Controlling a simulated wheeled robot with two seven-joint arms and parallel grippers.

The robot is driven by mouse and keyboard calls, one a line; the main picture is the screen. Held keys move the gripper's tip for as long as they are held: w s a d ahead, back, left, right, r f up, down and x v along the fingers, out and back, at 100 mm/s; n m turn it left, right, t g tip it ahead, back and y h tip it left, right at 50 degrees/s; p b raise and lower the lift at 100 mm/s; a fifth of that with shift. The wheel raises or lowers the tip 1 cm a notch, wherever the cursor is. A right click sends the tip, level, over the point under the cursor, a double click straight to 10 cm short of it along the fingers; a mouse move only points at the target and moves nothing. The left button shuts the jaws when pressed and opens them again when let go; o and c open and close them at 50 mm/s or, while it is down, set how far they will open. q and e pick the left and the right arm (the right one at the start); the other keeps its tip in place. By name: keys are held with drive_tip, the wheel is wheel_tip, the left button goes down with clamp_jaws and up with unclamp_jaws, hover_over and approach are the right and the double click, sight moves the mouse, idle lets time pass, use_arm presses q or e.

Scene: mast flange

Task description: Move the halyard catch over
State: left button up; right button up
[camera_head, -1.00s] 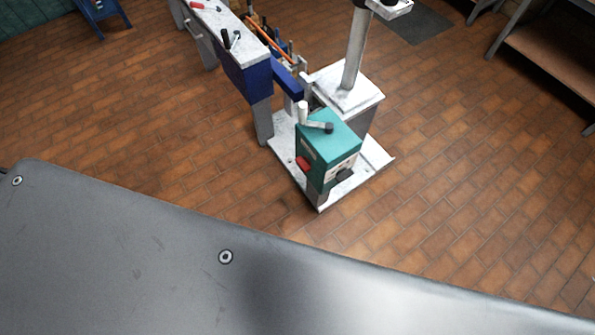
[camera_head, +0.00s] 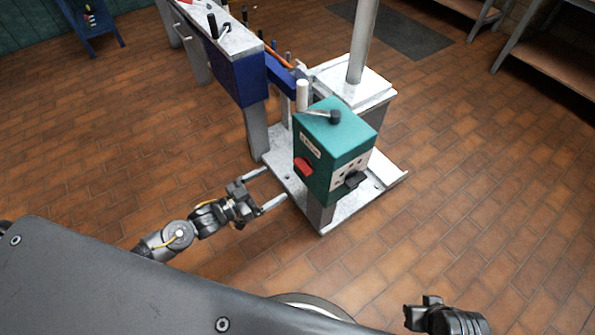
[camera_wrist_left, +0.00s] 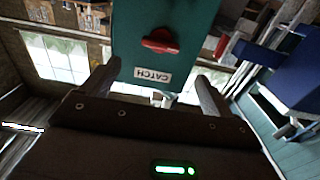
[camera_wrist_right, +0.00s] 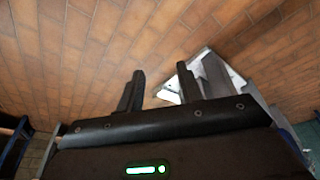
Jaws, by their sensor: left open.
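A teal box (camera_head: 335,140) stands on a grey post over the white base plate. A red catch knob (camera_head: 303,166) is on its left face, below a small white label.
A white crank handle (camera_head: 302,95) stands on the box top, and a black knob (camera_head: 355,180) is on its front face. A mast (camera_head: 362,45) rises behind. A blue bench (camera_head: 238,75) is at the back left. Brick floor is clear to the right.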

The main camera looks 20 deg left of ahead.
sight(299, 168)
use_arm(q)
drive_tip(key=b+x, duration=0.1)
drive_tip(key=x, duration=0.9)
drive_tip(key=shift+w+d, duration=0.15)
drive_tip(key=shift+w, duration=0.05)
use_arm(e)
drive_tip(key=shift+v, duration=1.1)
drive_tip(key=shift+s, duration=0.1)
use_arm(q)
drive_tip(key=c, duration=1)
use_arm(e)
drive_tip(key=shift+d, duration=0.1)
